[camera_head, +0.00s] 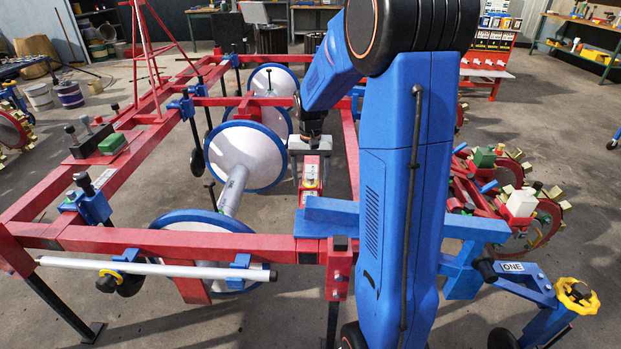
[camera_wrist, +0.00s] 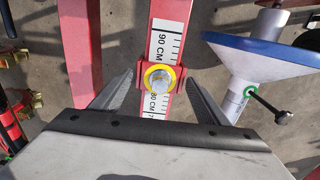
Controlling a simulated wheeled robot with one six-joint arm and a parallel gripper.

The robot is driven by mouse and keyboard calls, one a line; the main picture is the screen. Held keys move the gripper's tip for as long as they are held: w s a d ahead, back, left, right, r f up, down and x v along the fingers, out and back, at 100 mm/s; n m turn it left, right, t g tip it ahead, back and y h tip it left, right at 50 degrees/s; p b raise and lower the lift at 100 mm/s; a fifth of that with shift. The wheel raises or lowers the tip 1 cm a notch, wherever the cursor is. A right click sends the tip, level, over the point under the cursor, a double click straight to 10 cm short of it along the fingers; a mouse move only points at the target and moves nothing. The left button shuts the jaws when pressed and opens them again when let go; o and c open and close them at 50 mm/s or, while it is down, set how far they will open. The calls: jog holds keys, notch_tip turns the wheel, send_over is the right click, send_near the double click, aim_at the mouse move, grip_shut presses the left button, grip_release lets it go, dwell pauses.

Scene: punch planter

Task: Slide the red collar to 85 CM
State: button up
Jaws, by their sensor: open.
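The red collar (camera_wrist: 141,75) sits around a red bar (camera_wrist: 170,10) in the wrist view. A yellow ring with a silver knob (camera_wrist: 160,79) is on its face. A white scale strip (camera_wrist: 163,45) on the bar reads 90 CM above the collar and 80 CM below it, so the collar lies between these marks. It covers part of the strip, and its exact reading cannot be told. My gripper (camera_wrist: 160,84) is open, with one finger on each side of the collar and visible gaps. In the head view, my gripper (camera_head: 311,168) is over the collar (camera_head: 310,185).
A red frame (camera_head: 200,245) surrounds the bar. White discs with blue rims (camera_head: 245,155) stand to the left in the head view; one disc (camera_wrist: 255,57) is at right in the wrist view. A dark-ended lever (camera_wrist: 270,108) sticks out below it.

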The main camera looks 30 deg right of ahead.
jog(key=shift+f, duration=0.1)
jog(key=c, duration=1.2)
jog(key=shift+s+a, duration=0.7)
jog(key=shift+s, duration=0.3)
jog(key=shift+s+a, duration=0.65)
jog(key=shift+s, duration=0.35)
jog(key=o, duration=1.2)
notch_tip(320, 180, up, 18)
jog(key=shift+f, duration=0.25)
